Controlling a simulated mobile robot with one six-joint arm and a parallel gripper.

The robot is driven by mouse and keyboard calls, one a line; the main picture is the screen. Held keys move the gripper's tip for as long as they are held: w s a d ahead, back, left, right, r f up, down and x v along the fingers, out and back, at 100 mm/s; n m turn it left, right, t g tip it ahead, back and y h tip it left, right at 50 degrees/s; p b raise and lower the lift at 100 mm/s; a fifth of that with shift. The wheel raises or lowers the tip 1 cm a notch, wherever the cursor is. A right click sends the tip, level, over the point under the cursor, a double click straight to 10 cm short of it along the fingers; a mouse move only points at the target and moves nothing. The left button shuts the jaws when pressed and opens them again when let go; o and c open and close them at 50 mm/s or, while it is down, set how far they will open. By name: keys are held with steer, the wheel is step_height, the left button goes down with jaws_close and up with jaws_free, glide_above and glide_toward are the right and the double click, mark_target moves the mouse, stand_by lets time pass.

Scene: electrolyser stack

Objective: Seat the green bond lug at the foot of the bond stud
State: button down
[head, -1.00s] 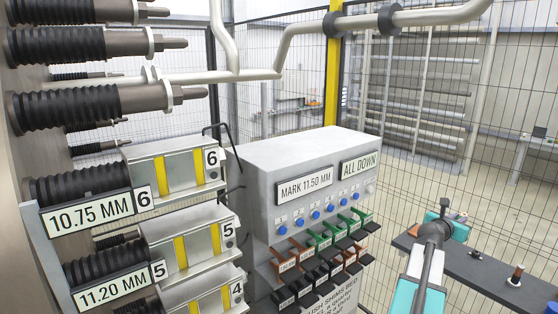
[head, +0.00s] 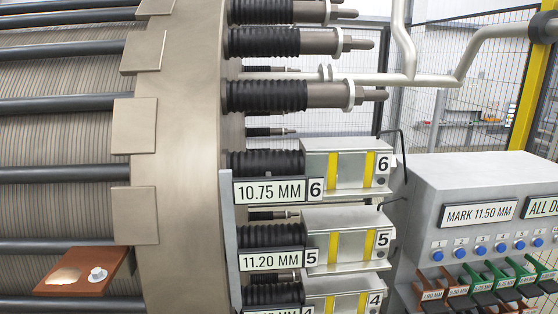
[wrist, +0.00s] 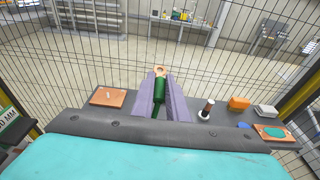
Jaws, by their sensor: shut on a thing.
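My gripper (wrist: 159,78) shows in the wrist view with its two purple fingers shut on the green bond lug. The green body of the lug (wrist: 160,88) lies between the fingers, and its copper ring end sticks out beyond the tips. In the head view a short pale stud (head: 97,274), which looks like the bond stud, stands on a copper-brown plate (head: 112,262) at the lower left, at the side of the stack. A bare shiny patch lies beside it. My gripper and the lug are not in the head view, apart from this stud.
The wrist view shows a dark bench (wrist: 190,117) with a copper plate (wrist: 108,93), a dark post (wrist: 206,108), an orange block (wrist: 238,103) and a white block (wrist: 267,110). A mesh fence stands behind. The head view shows a grey shim cabinet (head: 440,180) right of the stack.

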step_height(320, 180, down, 7)
steer(key=b, duration=0.6)
steer(key=shift+r, duration=0.15)
stand_by(0.4)
